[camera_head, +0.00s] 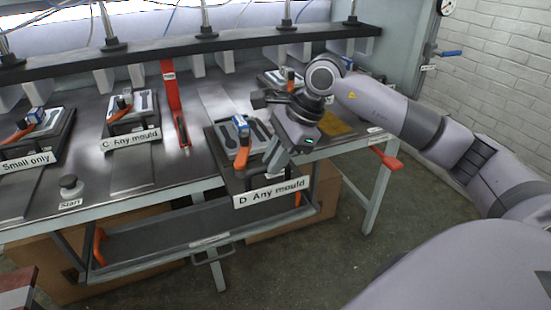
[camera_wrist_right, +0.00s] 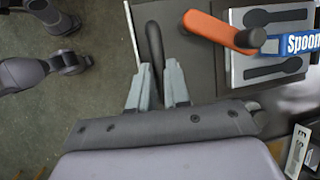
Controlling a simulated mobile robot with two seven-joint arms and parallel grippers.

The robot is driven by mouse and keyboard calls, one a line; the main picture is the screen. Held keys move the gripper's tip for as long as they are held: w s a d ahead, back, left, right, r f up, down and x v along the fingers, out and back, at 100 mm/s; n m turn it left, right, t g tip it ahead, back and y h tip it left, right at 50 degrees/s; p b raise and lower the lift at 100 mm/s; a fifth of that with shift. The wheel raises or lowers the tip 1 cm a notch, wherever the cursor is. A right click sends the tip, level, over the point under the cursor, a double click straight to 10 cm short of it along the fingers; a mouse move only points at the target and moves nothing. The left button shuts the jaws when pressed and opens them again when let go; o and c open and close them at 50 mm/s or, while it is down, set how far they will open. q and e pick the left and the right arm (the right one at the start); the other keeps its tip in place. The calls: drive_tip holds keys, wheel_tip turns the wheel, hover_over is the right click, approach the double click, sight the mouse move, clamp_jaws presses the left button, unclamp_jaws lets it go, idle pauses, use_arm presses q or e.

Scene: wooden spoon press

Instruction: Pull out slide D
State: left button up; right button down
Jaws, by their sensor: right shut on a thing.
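Slide D (camera_head: 217,146) is a dark plate with the front label "D Any mould" (camera_head: 271,192). It projects past the table's front edge. It carries a grey mould (camera_head: 229,138) with spoon-shaped recesses and an orange-handled clamp (camera_head: 242,153). My right gripper (camera_head: 268,172) is at the slide's front. In the right wrist view, the gripper (camera_wrist_right: 157,80) is shut on the slide's dark bar handle (camera_wrist_right: 153,42). The mould (camera_wrist_right: 270,68), orange clamp handle (camera_wrist_right: 215,30) and blue "Spoon" block (camera_wrist_right: 300,43) lie beyond it. My left gripper is not in view.
Slide C (camera_head: 131,138) and a "Small only" slide (camera_head: 27,161) stand to the left. A Start button (camera_head: 70,184) is at the table's front left. A lower tray (camera_head: 150,238) hangs under the table. A red lever (camera_head: 386,158) is at the right. Open floor lies in front.

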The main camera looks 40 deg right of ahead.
drive_tip(key=shift+s+a+f, duration=0.1)
drive_tip(key=shift+s, duration=0.1)
drive_tip(key=c, duration=1.3)
unclamp_jaws()
drive_tip(key=shift+o, duration=1)
drive_tip(key=shift+s, duration=0.1)
drive_tip(key=shift+r, duration=0.35)
drive_tip(key=v, duration=0.6)
drive_tip(key=shift+d+r, duration=0.25)
drive_tip(key=shift+d, duration=0.05)
drive_tip(key=shift+s, duration=0.1)
